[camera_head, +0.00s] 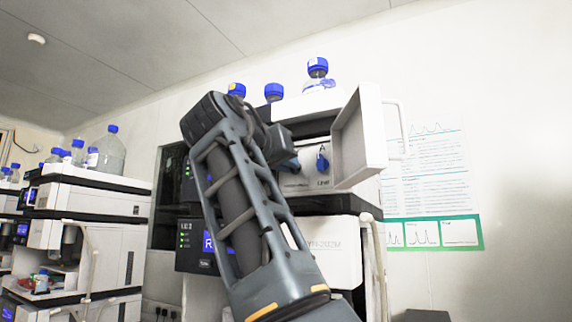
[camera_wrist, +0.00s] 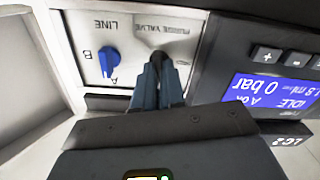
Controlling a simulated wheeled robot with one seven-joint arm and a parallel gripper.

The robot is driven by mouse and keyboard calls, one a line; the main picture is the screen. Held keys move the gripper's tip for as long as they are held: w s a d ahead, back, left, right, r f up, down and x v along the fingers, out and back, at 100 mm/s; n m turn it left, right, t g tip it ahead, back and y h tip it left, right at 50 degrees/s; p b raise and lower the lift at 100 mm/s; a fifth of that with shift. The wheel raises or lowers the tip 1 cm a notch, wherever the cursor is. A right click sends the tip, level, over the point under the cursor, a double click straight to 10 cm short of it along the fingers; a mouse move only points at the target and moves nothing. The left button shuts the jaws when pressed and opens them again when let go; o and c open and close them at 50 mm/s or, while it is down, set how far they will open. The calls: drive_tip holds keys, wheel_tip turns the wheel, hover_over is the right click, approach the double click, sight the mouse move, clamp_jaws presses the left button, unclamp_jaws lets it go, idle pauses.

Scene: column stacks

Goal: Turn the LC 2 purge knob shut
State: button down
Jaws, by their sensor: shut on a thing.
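The LC 2 unit (camera_head: 335,262) stands in front of me, with its white door (camera_head: 361,140) swung open to the right. The wrist view is turned over and shows the panel marked PURGE VALVE and LINE (camera_wrist: 130,30). My gripper (camera_wrist: 158,68) is shut on the purge knob (camera_wrist: 157,56). Only a small dark part of this knob shows between the fingertips, so its angle cannot be told. In the head view my arm covers the purge knob. A separate blue LINE knob (camera_wrist: 107,61) with A and B marks sits beside it; it also shows in the head view (camera_head: 322,160).
The LC 2 screen (camera_wrist: 275,92) reads IDLE and 0 bar. Blue-capped bottles (camera_head: 318,68) stand on top of the stack. The open door is close to the right of my gripper. Another instrument stack (camera_head: 90,200) stands at the left.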

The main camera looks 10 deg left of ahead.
drive_tip(key=shift+m, duration=1.5)
drive_tip(key=c, duration=1.2)
unclamp_jaws()
drive_tip(key=b+v, duration=0.2)
drive_tip(key=v, duration=0.5)
drive_tip(key=shift+s+a+b, duration=0.1)
drive_tip(key=shift+s+b, duration=0.25)
drive_tip(key=shift+s, duration=0.05)
drive_tip(key=shift+s+a, duration=0.1)
